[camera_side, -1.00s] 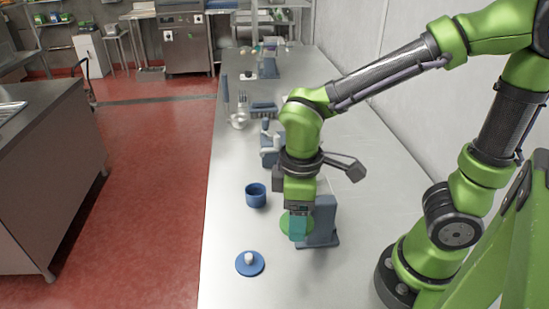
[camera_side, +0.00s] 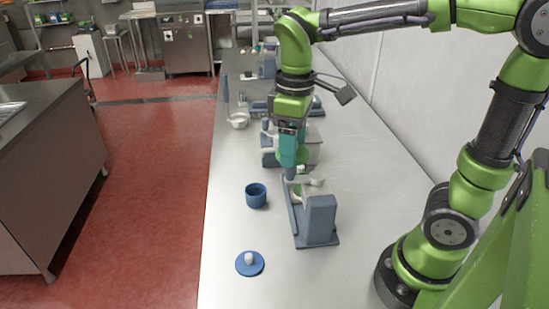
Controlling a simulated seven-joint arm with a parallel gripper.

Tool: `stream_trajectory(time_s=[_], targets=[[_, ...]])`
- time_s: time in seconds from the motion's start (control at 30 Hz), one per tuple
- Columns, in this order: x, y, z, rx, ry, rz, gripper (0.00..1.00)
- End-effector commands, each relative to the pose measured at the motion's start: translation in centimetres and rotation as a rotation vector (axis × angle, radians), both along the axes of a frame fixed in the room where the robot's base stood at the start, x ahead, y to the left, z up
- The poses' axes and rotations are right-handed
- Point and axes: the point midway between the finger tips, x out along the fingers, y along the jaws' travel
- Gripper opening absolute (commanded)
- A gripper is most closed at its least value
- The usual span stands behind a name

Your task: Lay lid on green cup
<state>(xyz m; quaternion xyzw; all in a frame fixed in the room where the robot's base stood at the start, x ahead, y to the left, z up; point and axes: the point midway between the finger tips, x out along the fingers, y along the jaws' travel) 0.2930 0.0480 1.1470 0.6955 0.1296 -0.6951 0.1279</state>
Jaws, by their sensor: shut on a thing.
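My gripper (camera_side: 290,172) points down above the far end of a blue-grey stand (camera_side: 318,220) on the steel table. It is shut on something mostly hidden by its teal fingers. A green rounded piece (camera_side: 303,156) shows just to the right of the fingers and appears to be the held green lid, but its outline is unclear. Just below the fingertips, a pale part with some green (camera_side: 303,190) shows at the stand. I cannot tell whether this is the green cup, or whether the gripper touches it.
A blue lid with a white knob (camera_side: 250,264) lies nearer the front. Grey equipment (camera_side: 268,150) and a white pan-like item (camera_side: 238,122) are farther back.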

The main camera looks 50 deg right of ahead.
Motion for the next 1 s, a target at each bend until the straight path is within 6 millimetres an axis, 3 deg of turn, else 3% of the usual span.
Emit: stream_trajectory(time_s=[0.03, 0.2, 0.5, 1.0], targets=[[1.1, -1.9, -0.1, -0.001, 0.002, -0.051, 0.41], [3.3, -7.3, -0.1, 0.000, 0.001, -0.177, 0.41], [4.6, -13.6, -0.4, -0.003, 0.001, -0.307, 0.41], [4.5, -13.4, -9.6, -0.002, 0.004, -0.301, 0.41]])
